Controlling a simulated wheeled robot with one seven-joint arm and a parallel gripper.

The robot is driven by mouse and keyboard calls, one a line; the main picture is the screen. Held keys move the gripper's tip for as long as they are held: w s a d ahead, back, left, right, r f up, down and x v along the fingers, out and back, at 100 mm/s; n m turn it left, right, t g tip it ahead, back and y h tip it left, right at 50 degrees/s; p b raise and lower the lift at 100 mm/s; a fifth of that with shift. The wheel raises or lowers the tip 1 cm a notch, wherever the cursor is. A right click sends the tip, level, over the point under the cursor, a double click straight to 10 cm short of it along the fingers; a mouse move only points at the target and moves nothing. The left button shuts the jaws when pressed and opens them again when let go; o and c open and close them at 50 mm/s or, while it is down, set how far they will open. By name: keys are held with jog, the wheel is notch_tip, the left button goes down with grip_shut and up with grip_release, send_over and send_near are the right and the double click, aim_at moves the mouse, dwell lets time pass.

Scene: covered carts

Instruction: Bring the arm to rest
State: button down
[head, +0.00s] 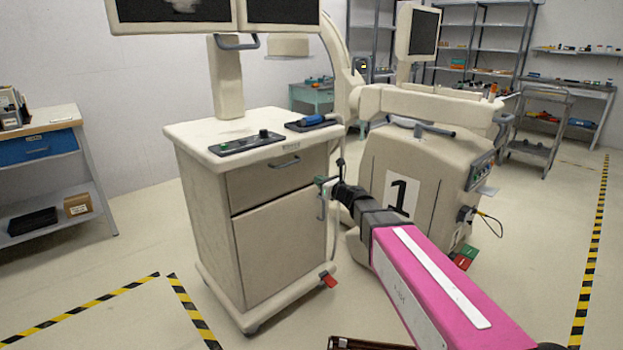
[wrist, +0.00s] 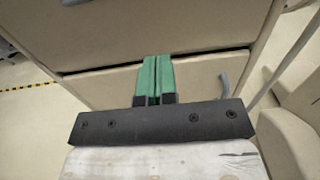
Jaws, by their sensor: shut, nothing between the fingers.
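My gripper (wrist: 153,80) shows in the wrist view with its two green fingers together and nothing between them. The fingers point at the beige front of a cart, close to the dark gap between two panels; whether they touch it I cannot tell. In the head view my pink arm reaches from the lower right toward the right side of the beige cart (head: 283,236). There the gripper (head: 322,181) shows small and partly unclear beside the cart's upper right edge.
A beige machine marked 1 (head: 415,180) stands right behind my arm. The cart's top holds a control panel (head: 247,143) and a dark tray (head: 313,124) with a blue-handled tool. A shelf (head: 90,205) stands at left. Floor is open at front left and right, with striped tape (head: 592,250).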

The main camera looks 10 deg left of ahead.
jog(key=s+d+f+n+g+h, duration=0.65)
jog(key=s+d+f+n, duration=0.55)
jog(key=d+f+n, duration=0.35)
jog(key=s+d+f+n+g+h, duration=0.1)
jog(key=s+d+f+n+h, duration=0.1)
jog(key=d, duration=0.4)
jog(key=s+d+f+n+g+h, duration=0.2)
jog(key=s+d+n+h, duration=0.1)
jog(key=s+d+n, duration=0.1)
jog(key=s+d+f+n+g+h, duration=0.1)
jog(key=s+d+f+n+h, duration=0.1)
jog(key=d, duration=0.6)
jog(key=s+f+n, duration=0.1)
jog(key=s+n, duration=0.1)
jog(key=s, duration=0.1)
jog(key=shift+s+d+h, duration=0.3)
jog(key=shift+h, duration=0.05)
jog(key=shift+g, duration=0.25)
